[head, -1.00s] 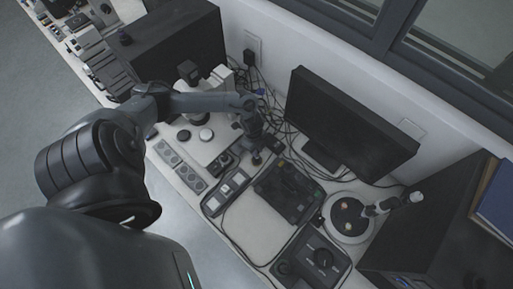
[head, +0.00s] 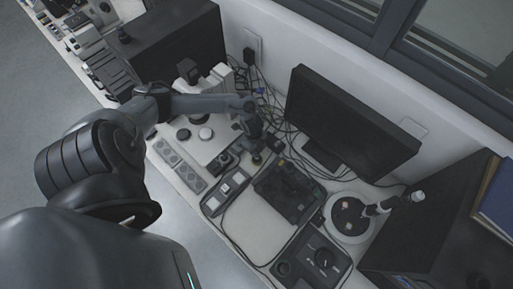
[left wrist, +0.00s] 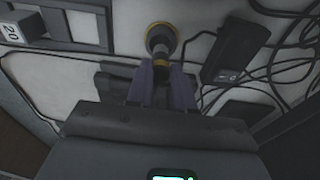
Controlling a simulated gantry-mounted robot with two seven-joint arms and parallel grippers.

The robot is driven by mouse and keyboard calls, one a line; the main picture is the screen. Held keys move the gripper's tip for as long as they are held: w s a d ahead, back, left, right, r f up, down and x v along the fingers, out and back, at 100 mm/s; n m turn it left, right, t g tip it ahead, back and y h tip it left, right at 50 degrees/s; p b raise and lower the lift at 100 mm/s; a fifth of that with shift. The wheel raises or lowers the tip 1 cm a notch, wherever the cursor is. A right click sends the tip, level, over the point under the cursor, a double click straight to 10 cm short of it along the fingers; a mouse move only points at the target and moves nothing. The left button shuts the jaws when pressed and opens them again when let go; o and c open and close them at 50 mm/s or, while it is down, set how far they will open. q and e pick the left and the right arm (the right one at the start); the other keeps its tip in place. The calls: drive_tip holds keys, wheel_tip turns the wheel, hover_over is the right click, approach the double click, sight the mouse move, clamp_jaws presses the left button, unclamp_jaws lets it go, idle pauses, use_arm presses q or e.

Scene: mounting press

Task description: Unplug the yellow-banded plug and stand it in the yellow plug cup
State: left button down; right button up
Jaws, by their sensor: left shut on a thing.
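In the head view my left gripper (head: 253,138) points down over the bench behind the tray of small blocks. In the left wrist view its fingers (left wrist: 163,84) are shut on the yellow-banded plug (left wrist: 161,63), whose yellow band shows at the fingertips. The socket is not clearly seen. My right gripper is not in view.
A black block (left wrist: 236,49) with cables lies close to the right of the fingers in the wrist view. A framed tray (left wrist: 88,30) is at the left. In the head view a monitor (head: 345,125) and a white round dish (head: 349,217) stand to the right.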

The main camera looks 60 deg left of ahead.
use_arm(q)
drive_tip(key=shift+f+b, duration=0.3)
drive_tip(key=shift+f, duration=0.2)
idle(0.3)
drive_tip(key=shift+f, duration=0.15)
drive_tip(key=shift+f+b, duration=0.6)
drive_tip(key=shift+f, duration=0.1)
drive_tip(key=shift+f, duration=0.35)
idle(0.4)
drive_tip(key=shift+c, duration=1.8)
unclamp_jaws()
